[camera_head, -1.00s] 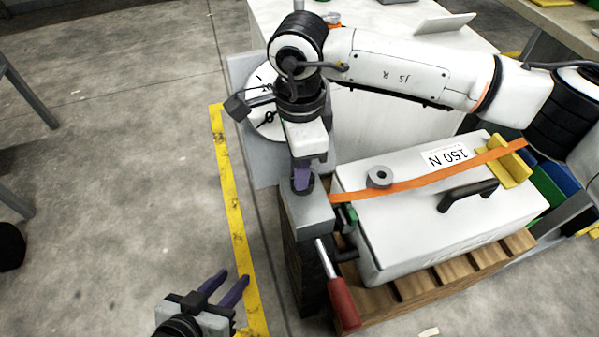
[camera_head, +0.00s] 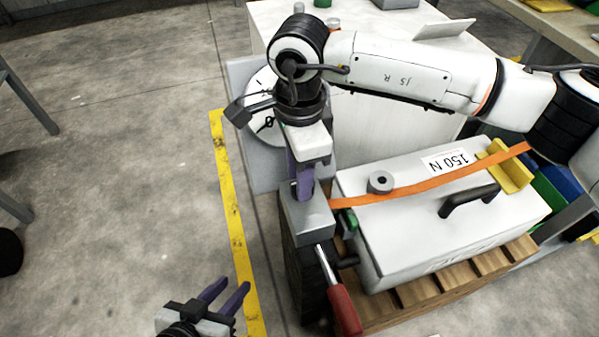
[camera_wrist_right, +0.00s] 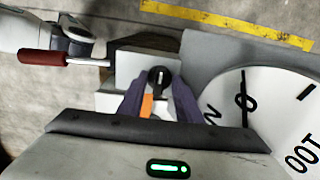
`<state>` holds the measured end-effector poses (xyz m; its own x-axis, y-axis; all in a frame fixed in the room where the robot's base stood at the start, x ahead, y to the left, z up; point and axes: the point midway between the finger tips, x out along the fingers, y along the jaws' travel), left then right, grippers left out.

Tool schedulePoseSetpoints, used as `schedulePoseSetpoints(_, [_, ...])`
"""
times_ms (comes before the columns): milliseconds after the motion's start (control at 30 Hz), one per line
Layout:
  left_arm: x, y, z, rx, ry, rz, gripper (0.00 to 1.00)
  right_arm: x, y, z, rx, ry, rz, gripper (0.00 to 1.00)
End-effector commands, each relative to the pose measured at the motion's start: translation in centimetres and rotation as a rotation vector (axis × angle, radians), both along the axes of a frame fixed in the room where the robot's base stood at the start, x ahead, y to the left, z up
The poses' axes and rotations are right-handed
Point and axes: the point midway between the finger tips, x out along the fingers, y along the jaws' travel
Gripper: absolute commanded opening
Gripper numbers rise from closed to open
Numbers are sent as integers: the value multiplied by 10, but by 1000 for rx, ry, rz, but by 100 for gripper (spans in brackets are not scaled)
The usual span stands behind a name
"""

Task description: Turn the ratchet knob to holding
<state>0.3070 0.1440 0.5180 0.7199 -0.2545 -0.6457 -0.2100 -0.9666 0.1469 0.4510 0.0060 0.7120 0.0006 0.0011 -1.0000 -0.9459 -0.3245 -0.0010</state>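The ratchet knob is a dark round knob with a pale line (camera_wrist_right: 159,76), on a grey block (camera_head: 303,222) at the left end of the white case. My right gripper (camera_head: 303,188) reaches down onto it from above. In the right wrist view its purple fingers (camera_wrist_right: 159,88) stand on both sides of the knob, very close to it. I cannot tell whether they press on it. Knob markings are not readable. My left gripper (camera_head: 228,293) is open and empty at the bottom left, away from the block.
A lever with a red handle (camera_head: 344,310) sticks out below the block. An orange strap (camera_head: 430,182) crosses the white case (camera_head: 400,240), labelled 150 N, on a wooden pallet (camera_head: 450,283). A round dial (camera_wrist_right: 262,110) stands beside the block.

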Motion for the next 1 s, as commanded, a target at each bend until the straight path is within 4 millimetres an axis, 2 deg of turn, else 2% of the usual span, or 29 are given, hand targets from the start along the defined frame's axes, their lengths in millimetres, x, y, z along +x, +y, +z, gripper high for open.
schedulePoseSetpoints(167, [-1,0,-2,2,5,0,31,0,0,2,-1,0,-1,31])
schedulePoseSetpoints(267, [-1,0,0,3,6,-1,31,1,0,12,0,-2,-1,31])
schedulePoseSetpoints(500, [-3,1,4,10,10,-5,31,1,0,59,1,-3,0,31])
schedulePoseSetpoints(700, [-2,2,6,17,11,-7,31,0,0,91,1,-2,0,31])
schedulePoseSetpoints(833, [0,2,7,19,8,-8,31,0,0,101,-1,0,1,31])
schedulePoseSetpoints(1000, [0,2,5,21,10,-10,31,0,0,103,-1,0,1,31])
